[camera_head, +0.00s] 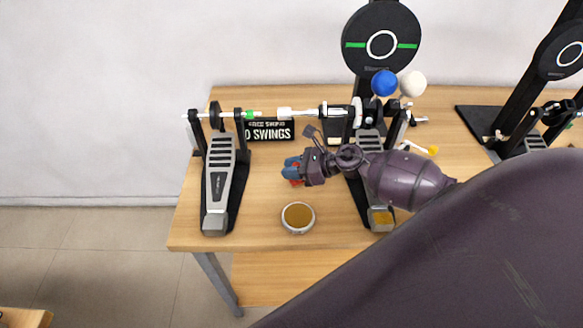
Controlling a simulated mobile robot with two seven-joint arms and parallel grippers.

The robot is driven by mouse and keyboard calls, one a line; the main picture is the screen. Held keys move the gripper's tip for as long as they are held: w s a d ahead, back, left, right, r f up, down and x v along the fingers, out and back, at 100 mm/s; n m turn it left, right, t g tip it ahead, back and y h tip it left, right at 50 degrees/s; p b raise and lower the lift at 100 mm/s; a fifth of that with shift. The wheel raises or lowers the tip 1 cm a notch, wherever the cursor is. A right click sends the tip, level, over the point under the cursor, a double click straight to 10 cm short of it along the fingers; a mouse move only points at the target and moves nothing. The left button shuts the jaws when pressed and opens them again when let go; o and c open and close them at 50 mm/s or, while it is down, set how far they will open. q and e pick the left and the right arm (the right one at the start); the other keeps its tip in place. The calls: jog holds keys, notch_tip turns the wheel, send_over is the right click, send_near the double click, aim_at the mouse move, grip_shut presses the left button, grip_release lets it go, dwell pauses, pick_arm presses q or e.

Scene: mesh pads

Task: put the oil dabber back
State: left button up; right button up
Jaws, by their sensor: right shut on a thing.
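My right gripper (290,169), with blue fingertips, is over the table between the two pedals, beyond the round tin. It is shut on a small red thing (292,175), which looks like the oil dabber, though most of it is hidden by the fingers. My left gripper is not in view.
A left pedal (217,187) and a right pedal (380,215) are joined by a shaft (305,112). Round pads (381,62) rise at the back. A white and yellow tool (420,148) lies right. My right arm covers the lower right.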

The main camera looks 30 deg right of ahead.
jog(key=o, duration=0.9)
jog(key=shift+s+d+r, duration=0.1)
jog(key=shift+r, duration=0.1)
jog(key=shift+b+v, duration=0.9)
jog(key=shift+v, duration=5)
jog(key=shift+f, duration=0.15)
